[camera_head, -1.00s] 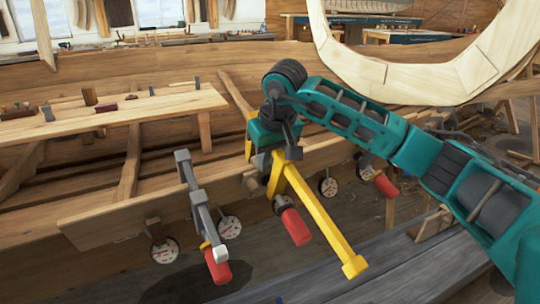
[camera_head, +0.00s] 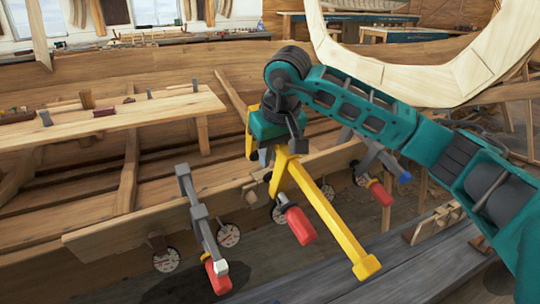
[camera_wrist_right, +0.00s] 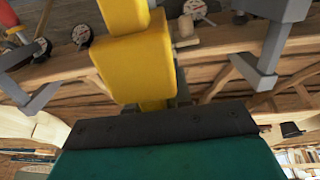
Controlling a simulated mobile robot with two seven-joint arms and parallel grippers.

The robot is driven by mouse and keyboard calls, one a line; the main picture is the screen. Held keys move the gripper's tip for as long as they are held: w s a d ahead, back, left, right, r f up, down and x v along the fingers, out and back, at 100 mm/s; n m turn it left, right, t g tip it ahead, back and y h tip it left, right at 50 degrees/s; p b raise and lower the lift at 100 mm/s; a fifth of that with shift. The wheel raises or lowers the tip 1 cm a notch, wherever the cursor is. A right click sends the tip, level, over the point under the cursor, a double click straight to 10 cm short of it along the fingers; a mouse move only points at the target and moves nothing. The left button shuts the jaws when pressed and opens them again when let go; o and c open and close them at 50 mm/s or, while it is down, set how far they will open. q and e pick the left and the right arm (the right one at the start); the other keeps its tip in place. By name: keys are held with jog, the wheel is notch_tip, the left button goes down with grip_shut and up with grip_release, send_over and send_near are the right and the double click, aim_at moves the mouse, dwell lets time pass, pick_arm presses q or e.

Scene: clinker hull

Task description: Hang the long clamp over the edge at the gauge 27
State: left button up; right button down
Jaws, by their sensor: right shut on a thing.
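The long clamp (camera_head: 335,226) is yellow with a red handle (camera_head: 300,225). My right gripper (camera_head: 275,148) is shut on its upper part, in front of the hull plank's top edge (camera_head: 235,185). Its long bar slants down to the right. I cannot tell whether it touches the plank. In the right wrist view the yellow clamp (camera_wrist_right: 138,60) fills the space before the gripper. Round gauges show along the plank: one at left (camera_head: 166,260), one beside it (camera_head: 228,235), one at right (camera_head: 360,175). Their numbers are too small to read. My left gripper is not in view.
A grey clamp with a white tip (camera_head: 203,225) hangs on the plank to the left. Another grey clamp with a blue tip (camera_head: 375,158) is to the right, partly behind my arm. A wooden bench (camera_head: 150,110) stands behind the plank.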

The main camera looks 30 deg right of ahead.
jog(key=shift+v, duration=2.8)
